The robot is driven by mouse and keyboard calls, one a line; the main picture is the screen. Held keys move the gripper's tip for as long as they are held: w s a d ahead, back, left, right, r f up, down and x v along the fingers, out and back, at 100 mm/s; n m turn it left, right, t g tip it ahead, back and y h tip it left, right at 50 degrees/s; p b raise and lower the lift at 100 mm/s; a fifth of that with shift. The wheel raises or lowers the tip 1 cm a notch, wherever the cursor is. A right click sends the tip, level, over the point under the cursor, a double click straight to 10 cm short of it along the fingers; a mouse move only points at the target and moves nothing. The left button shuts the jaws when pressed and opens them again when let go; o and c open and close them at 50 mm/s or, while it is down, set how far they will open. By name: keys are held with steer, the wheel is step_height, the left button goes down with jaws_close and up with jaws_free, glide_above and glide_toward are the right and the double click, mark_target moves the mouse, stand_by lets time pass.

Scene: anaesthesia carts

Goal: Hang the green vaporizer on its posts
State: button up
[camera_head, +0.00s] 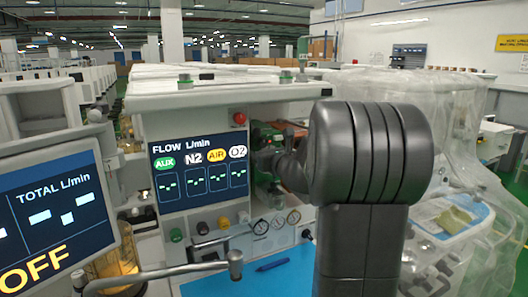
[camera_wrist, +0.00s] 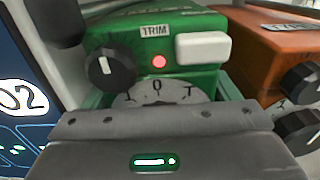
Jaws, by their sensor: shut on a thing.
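The green vaporizer (camera_wrist: 190,50) fills the upper middle of the wrist view, with a black knob, a red button, a white block, a TRIM label and a marked dial. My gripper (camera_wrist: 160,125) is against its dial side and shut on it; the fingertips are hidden. In the head view the green vaporizer (camera_head: 262,136) shows only as a small part beside the flow screen, left of my dark arm, which covers much of it. The posts are not visible in either view, so I cannot tell whether the vaporizer sits on them.
An orange vaporizer (camera_wrist: 270,42) with black knobs stands close on the right of the green one. The flow screen (camera_head: 199,172) is to the left. Gauges (camera_head: 278,222) and a blue work surface (camera_head: 255,284) lie below. A plastic-covered cart (camera_head: 455,110) stands at right.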

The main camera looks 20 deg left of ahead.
steer(key=shift+f+b, duration=0.5)
steer(key=shift+b, duration=0.1)
steer(key=o, duration=1.8)
steer(key=shift+d+f, duration=0.1)
steer(key=b+v, duration=0.1)
steer(key=v, duration=1.2)
steer(key=shift+s+d+b, duration=0.2)
steer(key=shift+d+b, duration=0.1)
steer(key=shift+d, duration=0.05)
